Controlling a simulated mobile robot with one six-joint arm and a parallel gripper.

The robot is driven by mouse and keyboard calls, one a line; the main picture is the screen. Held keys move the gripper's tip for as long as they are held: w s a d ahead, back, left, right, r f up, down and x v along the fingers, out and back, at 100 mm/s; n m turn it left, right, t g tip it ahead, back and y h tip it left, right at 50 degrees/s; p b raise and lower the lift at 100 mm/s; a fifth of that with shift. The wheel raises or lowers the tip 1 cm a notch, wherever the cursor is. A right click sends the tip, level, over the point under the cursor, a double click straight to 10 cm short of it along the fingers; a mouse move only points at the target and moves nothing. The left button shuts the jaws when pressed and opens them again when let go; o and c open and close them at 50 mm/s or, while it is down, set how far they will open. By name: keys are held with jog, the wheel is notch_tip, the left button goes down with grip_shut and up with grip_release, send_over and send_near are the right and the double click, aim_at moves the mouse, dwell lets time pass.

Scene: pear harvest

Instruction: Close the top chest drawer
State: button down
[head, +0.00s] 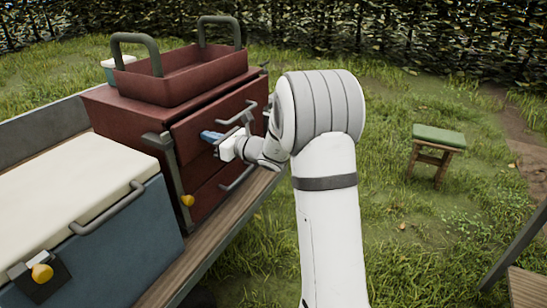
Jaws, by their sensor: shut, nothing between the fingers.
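The dark red chest (125,118) stands on a wooden bed, its front facing right. Its top drawer (190,129) has a grey bar handle (237,118). The drawer front seems to stand slightly out from the chest; how far I cannot tell. My gripper (209,136) is shut and empty, its blue fingertips at the drawer front just below and left of the handle. I cannot tell whether they touch it. My wrist hides part of the lower front.
A lower handle (238,178) and an upright grey latch bar (173,170) are close to my gripper. A red open tote (180,77) sits on the chest. A blue cooler (125,240) with a cream lid is at left. A green-topped stool (438,138) stands on open grass.

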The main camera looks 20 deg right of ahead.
jog(key=x, duration=0.3)
jog(key=shift+w+d+r, duration=0.15)
jog(key=shift+w+r, duration=0.05)
jog(key=shift+r, duration=0.15)
